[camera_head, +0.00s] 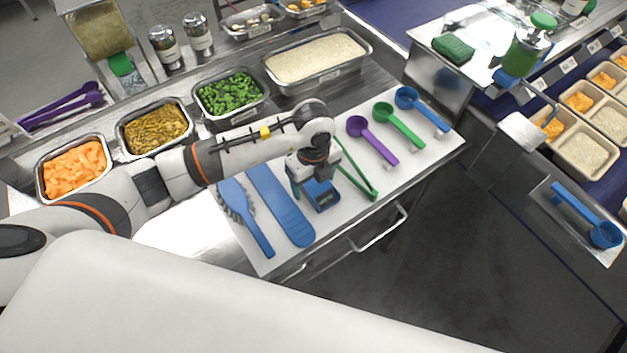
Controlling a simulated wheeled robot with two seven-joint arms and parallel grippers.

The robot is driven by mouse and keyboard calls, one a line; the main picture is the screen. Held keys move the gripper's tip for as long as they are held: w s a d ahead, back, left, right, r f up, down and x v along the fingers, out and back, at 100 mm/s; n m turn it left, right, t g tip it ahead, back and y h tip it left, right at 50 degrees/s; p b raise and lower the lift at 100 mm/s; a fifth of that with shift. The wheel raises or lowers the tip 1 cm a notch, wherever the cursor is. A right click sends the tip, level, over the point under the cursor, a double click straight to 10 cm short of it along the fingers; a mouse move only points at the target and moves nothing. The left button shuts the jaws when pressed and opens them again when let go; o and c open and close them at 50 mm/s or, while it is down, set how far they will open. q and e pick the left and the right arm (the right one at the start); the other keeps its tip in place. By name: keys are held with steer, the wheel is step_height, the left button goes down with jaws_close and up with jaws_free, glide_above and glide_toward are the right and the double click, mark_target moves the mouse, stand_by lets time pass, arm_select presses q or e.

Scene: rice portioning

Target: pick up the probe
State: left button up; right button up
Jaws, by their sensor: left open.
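A blue probe with a small dark display (323,197) lies on the white mat (262,259), between a blue spatula (279,205) and green tongs (357,178). My left gripper (316,181) is open and points down right over the probe. The gripper covers the probe's far part, so I cannot tell whether the fingers touch it. My right gripper is not in view.
A blue brush (240,210) lies left of the spatula. Purple (372,139), green (399,126) and blue (422,109) scoops lie to the right on the mat. Metal pans of carrots (74,168), yellow food, peas and rice (316,58) stand behind.

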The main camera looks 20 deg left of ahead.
arm_select(q)
steer(key=shift+c, duration=0.6)
steer(key=c, duration=0.9)
steer(key=shift+c, duration=0.2)
steer(key=shift+r, duration=0.1)
step_height(320, 180, up, 9)
steer(key=shift+r+b, duration=0.15)
steer(key=shift+b, duration=0.75)
step_height(320, 180, up, 7)
steer(key=p, duration=0.4)
glide_above(314, 180)
steer(key=shift+f, duration=0.2)
